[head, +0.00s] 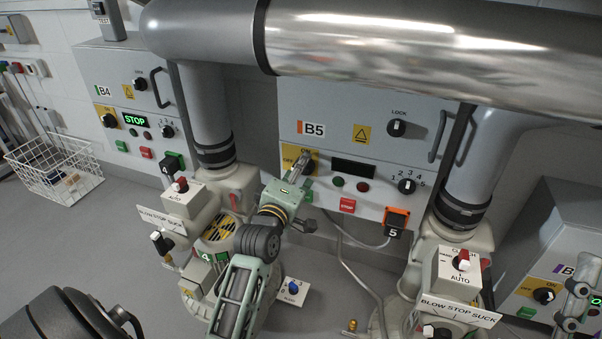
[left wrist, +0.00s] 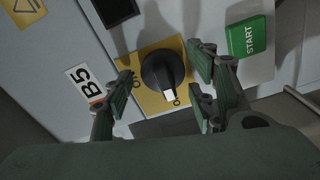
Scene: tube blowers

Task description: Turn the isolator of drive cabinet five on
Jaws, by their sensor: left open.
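The isolator of cabinet five (left wrist: 163,72) is a black round knob on a yellow plate. In the left wrist view its white mark points toward the label that seems to read OFF. In the head view the plate (head: 306,151) shows below the B5 label, and my gripper mostly hides the knob. My left gripper (left wrist: 162,90) is open, with its fingers on both sides of the knob; I cannot tell whether they touch it. In the head view the left gripper (head: 298,170) is in front of the plate. My right gripper is not in view.
Cabinet B5 (head: 290,100) has a dark display (head: 354,168), a LOCK knob (head: 397,128), a numbered selector (head: 407,186) and a red stop button (head: 347,205). A green START button (left wrist: 246,37) is close to my fingers. A large steel pipe (head: 430,50) crosses above.

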